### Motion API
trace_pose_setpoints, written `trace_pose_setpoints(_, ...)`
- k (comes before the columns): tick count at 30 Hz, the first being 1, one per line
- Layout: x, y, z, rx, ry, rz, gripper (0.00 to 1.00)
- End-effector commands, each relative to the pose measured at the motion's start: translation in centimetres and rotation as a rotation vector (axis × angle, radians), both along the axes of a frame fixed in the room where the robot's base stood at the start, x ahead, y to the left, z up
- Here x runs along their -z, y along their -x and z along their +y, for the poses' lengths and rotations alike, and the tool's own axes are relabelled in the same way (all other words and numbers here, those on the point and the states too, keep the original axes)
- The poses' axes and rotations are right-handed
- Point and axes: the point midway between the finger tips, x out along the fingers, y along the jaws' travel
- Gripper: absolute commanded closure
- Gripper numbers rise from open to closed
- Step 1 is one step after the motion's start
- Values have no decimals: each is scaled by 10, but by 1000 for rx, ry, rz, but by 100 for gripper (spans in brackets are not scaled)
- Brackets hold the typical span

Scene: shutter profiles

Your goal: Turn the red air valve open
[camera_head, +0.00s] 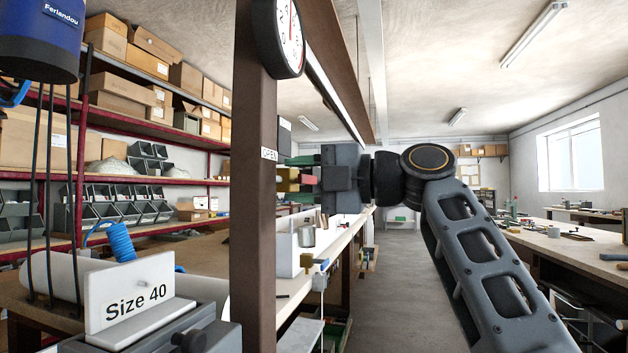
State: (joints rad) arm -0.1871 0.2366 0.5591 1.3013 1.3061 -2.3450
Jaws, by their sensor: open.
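A brown post (254,230) stands upright left of centre with a small white OPEN label (269,153) on it. Just right of the post, below the label, are a small red part, which looks like the red air valve (286,185), and a brass-yellow part (290,174). My gripper (302,174) comes in from the right, pointing left at the post, with its open jaws level with these parts. A green piece (300,160) shows at the upper jaw. The valve is small and partly hidden, so its angle and any contact with the jaws cannot be told.
A round gauge (288,35) is fixed high on the post. A Size 40 sign (136,304) and a blue machine (42,40) are at left. A long workbench (330,250) runs behind the post. The grey aisle floor (385,290) is clear.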

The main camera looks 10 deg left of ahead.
Motion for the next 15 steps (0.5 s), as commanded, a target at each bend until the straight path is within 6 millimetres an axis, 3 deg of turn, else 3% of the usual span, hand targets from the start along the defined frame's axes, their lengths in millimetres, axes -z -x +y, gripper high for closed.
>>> trace_pose_setpoints(5,1,3,-19,5,0,-1,57)
trace_pose_setpoints(15,0,16,-86,7,1,-2,57)
